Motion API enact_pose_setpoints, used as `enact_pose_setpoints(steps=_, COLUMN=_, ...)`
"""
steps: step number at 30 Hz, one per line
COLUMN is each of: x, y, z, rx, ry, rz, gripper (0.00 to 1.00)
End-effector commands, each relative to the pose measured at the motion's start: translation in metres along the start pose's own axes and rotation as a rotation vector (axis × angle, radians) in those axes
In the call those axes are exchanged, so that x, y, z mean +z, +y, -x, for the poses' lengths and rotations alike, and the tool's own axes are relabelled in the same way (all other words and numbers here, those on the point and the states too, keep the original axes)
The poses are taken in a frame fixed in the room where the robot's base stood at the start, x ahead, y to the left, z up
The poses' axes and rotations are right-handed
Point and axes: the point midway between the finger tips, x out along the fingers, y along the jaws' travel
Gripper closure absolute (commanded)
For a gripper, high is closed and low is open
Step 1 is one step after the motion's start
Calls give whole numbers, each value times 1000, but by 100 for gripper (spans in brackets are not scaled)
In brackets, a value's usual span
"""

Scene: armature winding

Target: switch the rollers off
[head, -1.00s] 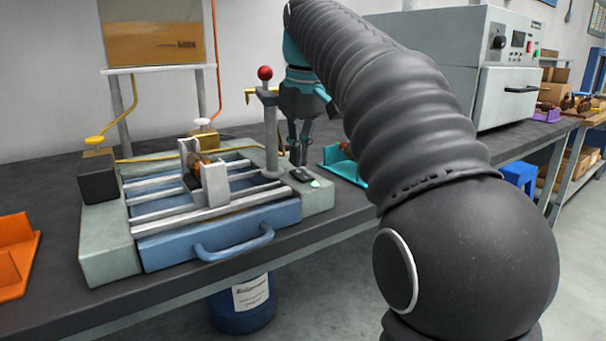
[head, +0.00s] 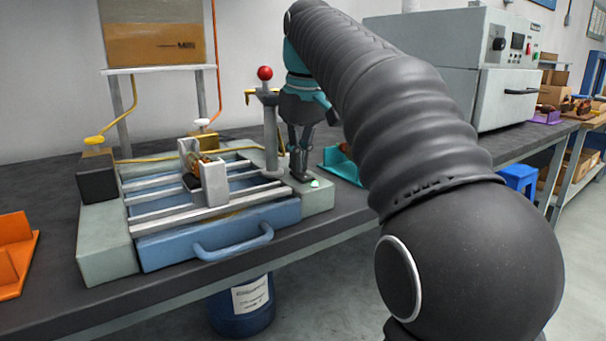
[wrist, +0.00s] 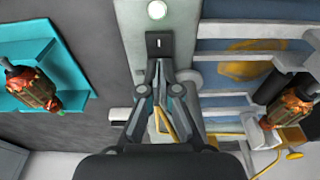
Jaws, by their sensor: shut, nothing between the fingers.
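The winding machine (head: 108,243) stands on the bench, with a small black switch (wrist: 160,43) at its right front corner. The switch bears a short white mark in the wrist view. Beside it is a round lamp (head: 314,183), bright pale green; it also shows in the wrist view (wrist: 157,10). My gripper (head: 301,176) is shut and empty, pointing down at the switch and hiding most of it in the head view. Its fingertips (wrist: 161,66) overlap the switch's near edge in the wrist view; I cannot tell whether they touch it. An armature (head: 206,165) sits between the upright supports.
A post with a red ball (head: 265,73) stands just left of my gripper. A teal holder (wrist: 72,60) with an armature (wrist: 33,90) lies close on the other side. An orange holder (head: 14,257) is far left; a grey oven (head: 505,95) stands at the back right.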

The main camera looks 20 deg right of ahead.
Motion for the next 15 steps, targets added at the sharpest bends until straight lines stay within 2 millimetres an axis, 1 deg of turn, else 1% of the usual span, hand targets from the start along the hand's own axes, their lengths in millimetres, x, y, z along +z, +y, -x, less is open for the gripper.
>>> enact_pose_setpoints(steps=1, x=0, y=0, z=-2, rx=-2, ry=-5, rz=0, gripper=100)
enact_pose_setpoints(steps=4, x=0, y=0, z=1, rx=-2, ry=-6, rz=0, gripper=100)
enact_pose_setpoints(steps=15, x=-4, y=0, z=25, rx=-2, ry=-5, rz=0, gripper=100)
